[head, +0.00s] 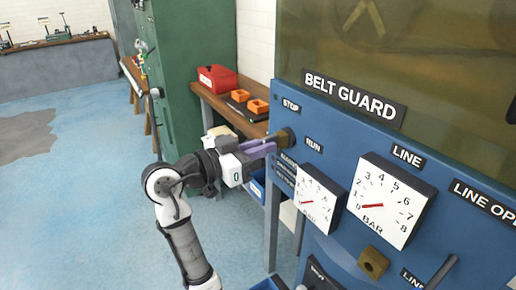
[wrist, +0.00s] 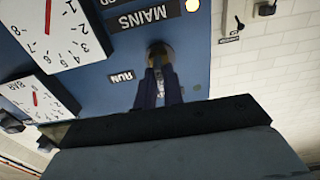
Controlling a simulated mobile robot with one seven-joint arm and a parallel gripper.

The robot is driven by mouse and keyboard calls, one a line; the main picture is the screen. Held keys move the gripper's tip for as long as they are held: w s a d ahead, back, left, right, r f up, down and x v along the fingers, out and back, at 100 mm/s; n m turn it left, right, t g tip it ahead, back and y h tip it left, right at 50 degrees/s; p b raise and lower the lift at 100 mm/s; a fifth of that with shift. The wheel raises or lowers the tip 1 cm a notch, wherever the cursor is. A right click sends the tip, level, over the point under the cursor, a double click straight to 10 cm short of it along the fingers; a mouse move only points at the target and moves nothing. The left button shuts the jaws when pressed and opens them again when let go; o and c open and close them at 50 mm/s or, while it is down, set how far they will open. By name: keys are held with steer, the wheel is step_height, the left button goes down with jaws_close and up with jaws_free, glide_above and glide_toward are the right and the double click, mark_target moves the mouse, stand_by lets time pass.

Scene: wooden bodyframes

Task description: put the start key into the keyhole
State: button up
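The keyhole is a round brass fitting (head: 288,137) on the blue panel, between the STOP and RUN labels; its brass rim shows in the wrist view (wrist: 160,50). My gripper (head: 268,146) reaches to it from the left, with its purple fingers pointing at the panel. In the wrist view my gripper (wrist: 158,88) has its dark fingers close together, with a thin pale piece, the start key (wrist: 158,68), between them. The key's tip is at the keyhole, largely hidden by the fingers and shadow; I cannot tell how far in it is.
Gauges (head: 391,200) and (head: 319,198) stick out from the blue panel (head: 330,128) to the right of and below the keyhole. A wooden bench (head: 228,115) with a red box (head: 217,79) and orange trays stands behind.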

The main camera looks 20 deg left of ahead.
steer(key=o, duration=0.5)
steer(key=b+v, duration=0.3)
steer(key=v, duration=1.1)
steer(key=shift+w, duration=0.15)
